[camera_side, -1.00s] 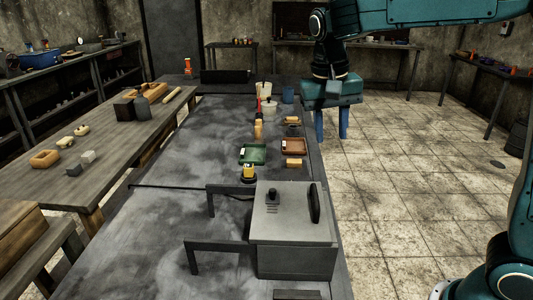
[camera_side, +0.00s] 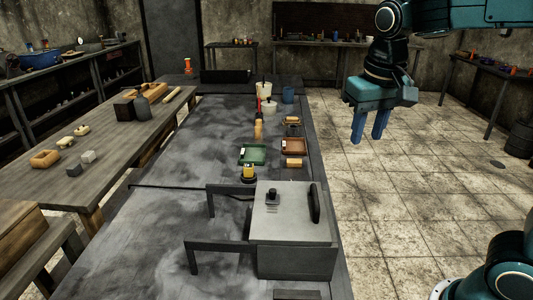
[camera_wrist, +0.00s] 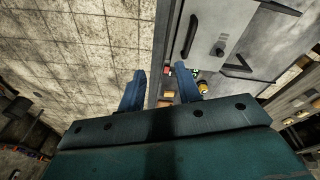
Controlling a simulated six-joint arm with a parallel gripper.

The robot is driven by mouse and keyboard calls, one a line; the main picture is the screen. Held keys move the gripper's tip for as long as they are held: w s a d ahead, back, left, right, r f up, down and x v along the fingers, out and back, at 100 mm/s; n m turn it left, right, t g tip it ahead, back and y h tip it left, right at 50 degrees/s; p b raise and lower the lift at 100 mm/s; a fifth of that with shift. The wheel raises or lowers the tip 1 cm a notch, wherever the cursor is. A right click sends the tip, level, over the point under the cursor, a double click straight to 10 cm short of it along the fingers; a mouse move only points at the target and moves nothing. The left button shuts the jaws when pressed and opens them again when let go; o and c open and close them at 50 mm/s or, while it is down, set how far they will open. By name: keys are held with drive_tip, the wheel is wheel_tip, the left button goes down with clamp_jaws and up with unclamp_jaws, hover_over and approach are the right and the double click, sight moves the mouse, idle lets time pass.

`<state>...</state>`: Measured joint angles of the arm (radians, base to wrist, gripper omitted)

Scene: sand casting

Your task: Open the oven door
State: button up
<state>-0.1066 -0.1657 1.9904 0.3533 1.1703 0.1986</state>
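The oven is a grey box (camera_side: 290,245) on the near right part of the dark bench. A long black handle (camera_side: 314,203) is on the right of its top face, and a small dark knob (camera_side: 271,196) is on the left. In the wrist view the oven (camera_wrist: 232,15) is at the upper right, with its handle (camera_wrist: 190,37) and knob (camera_wrist: 219,48) showing. My gripper (camera_side: 368,138) hangs over the floor, right of the bench and beyond the oven. Its blue fingers (camera_wrist: 161,72) are apart with nothing between them. It does not touch the oven.
A green tray (camera_side: 253,154), a brown tray (camera_side: 294,146) and a yellow-topped item (camera_side: 248,172) are on the bench beyond the oven. Two dark brackets (camera_side: 205,244) stand left of the oven. The tiled floor (camera_side: 420,200) right of the bench is clear.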

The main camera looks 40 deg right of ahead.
idle(0.5)
drive_tip(key=m+g, duration=0.3)
drive_tip(key=m, duration=0.1)
hover_over(315, 194)
drive_tip(key=w+a, duration=0.1)
drive_tip(key=a, duration=0.1)
wheel_tip(315, 194, down, 3)
drive_tip(key=shift+w+a+f, duration=0.1)
drive_tip(key=shift+w+f, duration=0.4)
drive_tip(key=shift+w, duration=0.1)
drive_tip(key=shift+f, duration=0.15)
drive_tip(key=shift+s+d+f, duration=0.3)
drive_tip(key=shift+d+f, duration=0.05)
drive_tip(key=shift+f, duration=1.85)
drive_tip(key=shift+s+d+f, duration=0.3)
drive_tip(key=shift+s+f, duration=0.05)
drive_tip(key=shift+f, duration=1.9)
drive_tip(key=shift+s+d+f, duration=0.3)
drive_tip(key=shift+d+f, duration=0.05)
drive_tip(key=shift+f, duration=1.85)
clamp_jaws()
